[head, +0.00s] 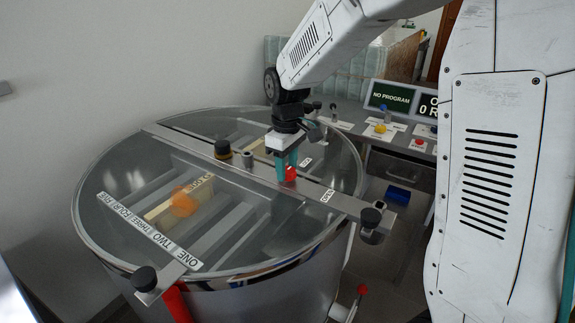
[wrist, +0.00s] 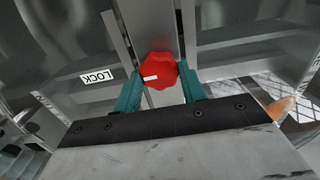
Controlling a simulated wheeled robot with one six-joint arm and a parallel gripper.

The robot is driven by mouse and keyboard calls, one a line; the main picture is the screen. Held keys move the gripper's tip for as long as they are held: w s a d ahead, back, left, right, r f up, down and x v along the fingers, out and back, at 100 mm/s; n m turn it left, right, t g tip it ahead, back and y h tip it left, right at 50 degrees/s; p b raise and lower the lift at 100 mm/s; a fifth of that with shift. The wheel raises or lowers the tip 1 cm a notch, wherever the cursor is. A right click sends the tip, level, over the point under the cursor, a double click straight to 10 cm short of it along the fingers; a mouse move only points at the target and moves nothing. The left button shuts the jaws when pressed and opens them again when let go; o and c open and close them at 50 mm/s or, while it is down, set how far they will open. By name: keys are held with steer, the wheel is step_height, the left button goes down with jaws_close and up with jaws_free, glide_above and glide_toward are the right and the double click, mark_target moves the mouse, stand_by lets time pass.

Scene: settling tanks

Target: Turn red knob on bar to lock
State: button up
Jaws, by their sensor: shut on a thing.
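The red knob (wrist: 160,70) sits on the grey metal bar (wrist: 149,18) and carries a white mark that points left, roughly toward the LOCK label (wrist: 97,76) in the wrist view. My gripper (wrist: 160,88) has its two teal fingers on either side of the knob, shut on it. In the head view the knob (head: 291,174) shows as a small red piece beside my gripper (head: 287,168), which comes down from above onto the bar (head: 325,194). Part of the knob is hidden by the fingers there.
The bar crosses a round tank (head: 80,232) with a clear top. Labelled slats ONE to FIVE (head: 150,232) and an orange round thing (head: 184,203) show in it. Black knobs (head: 145,279) stand at the rim. A bench with a NO PROGRAM display (head: 391,97) stands behind.

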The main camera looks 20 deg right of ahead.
mark_target(287, 170)
steer(key=o, duration=1)
steer(key=shift+r, duration=0.1)
step_height(287, 170, up, 8)
steer(key=shift+f, duration=0.1)
steer(key=s+d+m, duration=0.1)
steer(key=s+m, duration=0.1)
steer(key=s, duration=0.8)
steer(key=s+d+r+m+t, duration=0.1)
steer(key=s+m, duration=0.2)
steer(key=s, duration=0.7)
steer(key=s+d+m, duration=0.1)
steer(key=s+m, duration=0.1)
steer(key=s, duration=0.8)
steer(key=shift+d+r, duration=0.25)
steer(key=shift+r, duration=0.1)
